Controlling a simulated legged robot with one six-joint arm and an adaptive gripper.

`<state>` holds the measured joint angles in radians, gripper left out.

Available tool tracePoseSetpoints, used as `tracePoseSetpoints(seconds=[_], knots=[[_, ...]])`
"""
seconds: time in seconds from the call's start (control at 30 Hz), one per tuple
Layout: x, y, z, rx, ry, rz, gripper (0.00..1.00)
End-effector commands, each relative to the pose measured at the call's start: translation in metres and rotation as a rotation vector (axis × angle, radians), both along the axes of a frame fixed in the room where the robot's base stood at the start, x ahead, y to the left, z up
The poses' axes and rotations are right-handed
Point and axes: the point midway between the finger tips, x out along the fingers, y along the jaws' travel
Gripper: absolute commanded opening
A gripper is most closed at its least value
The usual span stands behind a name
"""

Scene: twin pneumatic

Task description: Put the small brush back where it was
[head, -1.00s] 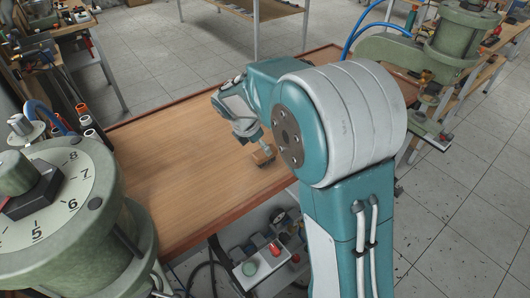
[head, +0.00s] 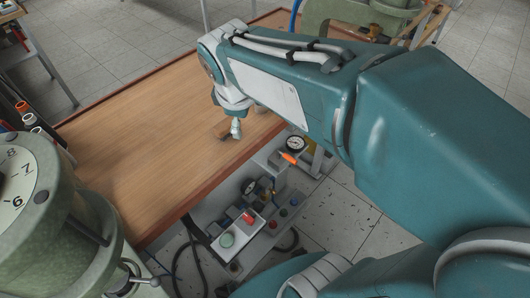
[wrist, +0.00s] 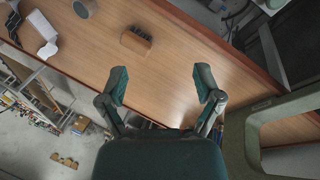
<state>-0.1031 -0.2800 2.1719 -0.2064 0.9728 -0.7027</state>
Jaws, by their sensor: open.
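The small brush, with a wooden back and dark bristles, lies on the wooden bench top (head: 150,125). In the wrist view the brush (wrist: 136,42) is ahead of my fingertips and a little left of the middle between them, apart from both. My gripper (wrist: 161,82) is open and empty, with its two fingers spread wide. In the head view my gripper (head: 236,130) hangs low over the front part of the bench. The brush (head: 222,135) shows there only as a small brown patch beside the gripper, partly hidden.
A green machine with a numbered dial (head: 22,180) stands at the left. A panel with a gauge and coloured buttons (head: 243,228) sits below the bench's front edge. The wrist view shows a grey round object (wrist: 84,8) on the bench.

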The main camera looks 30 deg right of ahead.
Motion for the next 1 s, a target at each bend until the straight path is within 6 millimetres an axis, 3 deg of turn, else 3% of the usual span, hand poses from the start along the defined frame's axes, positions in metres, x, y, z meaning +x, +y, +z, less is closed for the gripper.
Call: tracePoseSetpoints(seconds=[0.2,0.4,0.57,1.0], knots=[[-0.064,-0.005,0.005,0.234,-0.143,-0.415,0.84],[-0.103,-0.004,-0.001,0.419,-0.223,-0.709,0.84],[-0.113,-0.003,-0.005,0.475,-0.241,-0.798,0.84],[-0.113,-0.003,-0.005,0.476,-0.240,-0.800,0.84]])
